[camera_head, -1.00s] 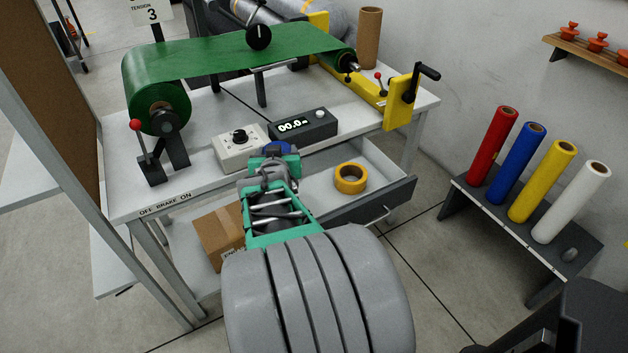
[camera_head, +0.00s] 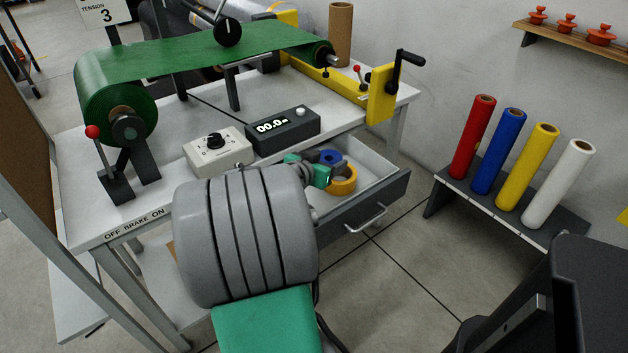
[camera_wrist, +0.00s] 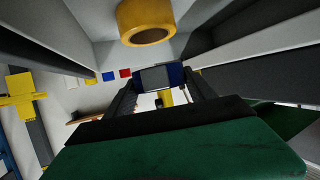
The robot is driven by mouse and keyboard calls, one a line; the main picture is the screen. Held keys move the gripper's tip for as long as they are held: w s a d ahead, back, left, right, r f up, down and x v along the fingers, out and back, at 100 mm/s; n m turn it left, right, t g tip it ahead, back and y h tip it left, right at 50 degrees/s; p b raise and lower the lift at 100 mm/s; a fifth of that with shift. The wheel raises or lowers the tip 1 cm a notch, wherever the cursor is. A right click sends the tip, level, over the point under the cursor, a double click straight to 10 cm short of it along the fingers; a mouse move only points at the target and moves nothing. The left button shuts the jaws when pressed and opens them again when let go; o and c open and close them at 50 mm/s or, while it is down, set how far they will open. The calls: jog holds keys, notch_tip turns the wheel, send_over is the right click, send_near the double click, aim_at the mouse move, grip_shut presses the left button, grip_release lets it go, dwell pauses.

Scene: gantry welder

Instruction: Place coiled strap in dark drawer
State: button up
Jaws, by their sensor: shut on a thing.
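The coiled strap is a small blue coil (camera_head: 331,156), held at the tip of my gripper (camera_head: 322,170). In the wrist view, my gripper (camera_wrist: 160,78) is shut on the strap (camera_wrist: 175,73), of which only a grey and blue part shows between the fingers. The dark-fronted drawer (camera_head: 372,205) is pulled open under the bench's right side. The strap is over or within the drawer opening, behind the yellow roll in the head view; I cannot tell whether it touches the drawer floor. My arm hides the drawer's left part.
A yellow tape roll (camera_head: 343,182) lies in the drawer beside my gripper; it also shows in the wrist view (camera_wrist: 147,22). A digital readout box (camera_head: 284,130) and a white dial box (camera_head: 216,151) stand on the bench above. A rack with coloured rolls (camera_head: 495,200) stands at right.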

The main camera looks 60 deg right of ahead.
aim_at(315, 195)
jog(key=w+f, duration=0.1)
jog(key=f, duration=0.1)
jog(key=w+f+b, duration=0.1)
jog(key=f, duration=0.1)
jog(key=w+f, duration=0.1)
jog(key=f, duration=0.2)
jog(key=shift+w, duration=0.15)
jog(key=o, duration=1.6)
jog(key=shift+a+f, duration=0.2)
jog(key=shift+c, duration=0.2)
